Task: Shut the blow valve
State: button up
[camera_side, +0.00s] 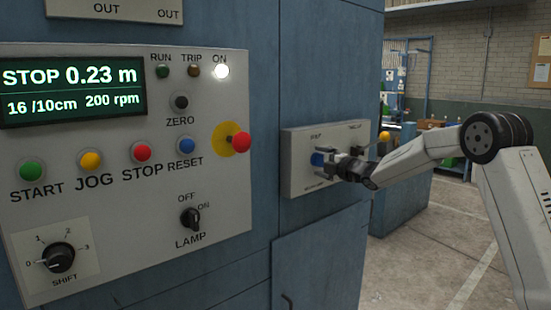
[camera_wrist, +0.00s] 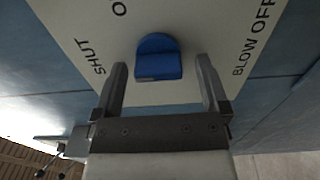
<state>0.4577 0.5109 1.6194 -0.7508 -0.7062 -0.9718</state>
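The blow valve is a blue knob (camera_wrist: 158,57) on a pale plate (camera_wrist: 85,20) lettered SHUT and BLOW OFF. In the side view the knob (camera_side: 317,159) is partly hidden behind my gripper (camera_side: 338,162), on the plate (camera_side: 299,178) fixed to a blue cabinet. My gripper (camera_wrist: 161,66) is open in the wrist view, with one finger on each side of the knob. Gaps show between both fingers and the knob. Nothing is held. I cannot tell which setting the knob points to.
A control panel (camera_side: 115,225) with a screen, coloured buttons, a red knob (camera_side: 241,142) and black selectors fills the left. Cabinet doors (camera_side: 325,270) lie below the plate. The floor (camera_side: 410,275) to the right is open.

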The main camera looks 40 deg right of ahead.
jog(key=shift+s, duration=0.15)
jog(key=s, duration=0.7)
jog(key=shift+s, duration=0.25)
dwell(0.4)
jog(key=s+a+f+m+g+h, duration=0.2)
jog(key=s+a+f+m+g, duration=0.65)
jog(key=a+f+m, duration=0.5)
jog(key=s+a+f+m+g+y, duration=0.1)
jog(key=s+a+f+m+g, duration=0.1)
jog(key=s, duration=0.6)
jog(key=s+a+f+m+g+y, duration=0.1)
jog(key=s+a+f+m+g, duration=0.1)
jog(key=s+a+f+g, duration=0.3)
jog(key=s+a+f, duration=0.1)
jog(key=s+f, duration=0.1)
jog(key=s, duration=0.2)
jog(key=shift+f+m, duration=0.3)
jog(key=shift+m, duration=0.05)
jog(key=shift+w, duration=0.1)
